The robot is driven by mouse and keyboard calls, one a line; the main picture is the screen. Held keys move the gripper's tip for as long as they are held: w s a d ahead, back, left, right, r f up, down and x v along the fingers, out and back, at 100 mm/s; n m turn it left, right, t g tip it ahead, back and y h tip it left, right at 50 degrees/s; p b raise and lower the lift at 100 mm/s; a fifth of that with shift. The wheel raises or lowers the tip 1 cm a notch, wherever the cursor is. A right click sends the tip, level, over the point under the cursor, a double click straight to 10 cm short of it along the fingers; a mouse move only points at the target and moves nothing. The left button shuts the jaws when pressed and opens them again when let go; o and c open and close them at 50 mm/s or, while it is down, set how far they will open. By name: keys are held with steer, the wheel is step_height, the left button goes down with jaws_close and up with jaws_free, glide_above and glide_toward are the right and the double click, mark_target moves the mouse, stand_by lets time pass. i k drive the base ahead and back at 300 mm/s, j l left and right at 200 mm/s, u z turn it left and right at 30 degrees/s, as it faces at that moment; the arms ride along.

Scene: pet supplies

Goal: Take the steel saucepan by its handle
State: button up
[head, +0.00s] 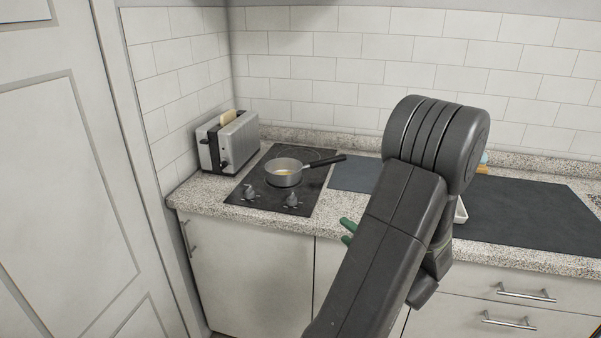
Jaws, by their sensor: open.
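My gripper (347,231) shows only as two green fingertips beside my dark arm, which hides the rest. The fingertips are apart, open and with nothing seen between them. They appear in front of and to the right of the pan, near the counter's front edge, apart from the handle.
The cooktop (262,199) has two knobs in front. A toaster (237,141) with bread stands left behind it, by the tiled wall. Dark mats (354,173) lie on the counter to the right. My arm hides part of the counter and a white item there.

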mark_target(284, 164)
steer(key=i+j+z, duration=0.25)
steer(key=i, duration=0.2)
steer(key=i+l, duration=0.1)
steer(key=i, duration=0.6)
